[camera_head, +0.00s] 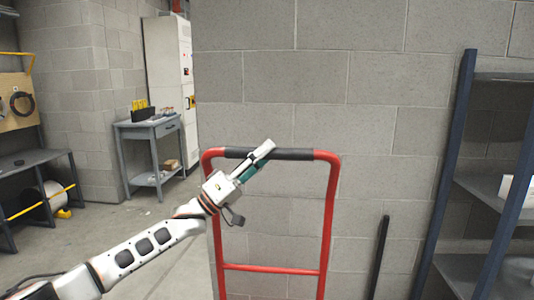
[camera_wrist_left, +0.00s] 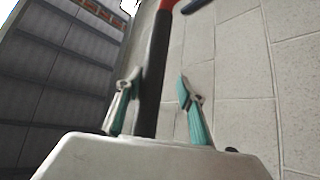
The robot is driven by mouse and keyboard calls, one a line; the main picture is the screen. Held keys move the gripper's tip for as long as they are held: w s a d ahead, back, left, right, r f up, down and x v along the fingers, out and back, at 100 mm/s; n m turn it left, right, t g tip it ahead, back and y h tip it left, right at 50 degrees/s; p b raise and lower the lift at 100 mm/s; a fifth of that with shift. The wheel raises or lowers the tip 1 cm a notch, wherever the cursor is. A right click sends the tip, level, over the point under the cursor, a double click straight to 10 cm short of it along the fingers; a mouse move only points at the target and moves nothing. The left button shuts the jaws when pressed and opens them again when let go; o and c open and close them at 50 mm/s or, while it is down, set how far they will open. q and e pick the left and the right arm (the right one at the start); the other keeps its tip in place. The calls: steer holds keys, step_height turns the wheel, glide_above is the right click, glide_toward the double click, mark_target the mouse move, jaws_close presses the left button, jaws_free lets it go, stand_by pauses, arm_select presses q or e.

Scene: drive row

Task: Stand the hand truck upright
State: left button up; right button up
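The hand truck (camera_head: 331,205) is a red tube frame with a black grip (camera_head: 292,154) on its top bar. It stands in front of the block wall, roughly upright; its lower end is out of frame, so its exact tilt is unclear. My left gripper (camera_head: 262,158) is at the left half of the top bar. In the left wrist view the black grip (camera_wrist_left: 155,75) runs between the two fingers of my left gripper (camera_wrist_left: 157,102), close to the left finger, with a clear gap to the right finger. The gripper is open. My right gripper is out of view.
A dark blue shelf rack (camera_head: 452,160) stands at the right, with a black post (camera_head: 379,257) beside it. A grey side table (camera_head: 150,130) and a tall cabinet (camera_head: 168,70) are at the back left. A workbench (camera_head: 35,160) is at the far left. Floor between is clear.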

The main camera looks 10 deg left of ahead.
arm_select(q)
steer(key=v, duration=1.1)
steer(key=shift+a, duration=0.2)
steer(key=shift+d+f, duration=0.1)
steer(key=shift+f, duration=0.05)
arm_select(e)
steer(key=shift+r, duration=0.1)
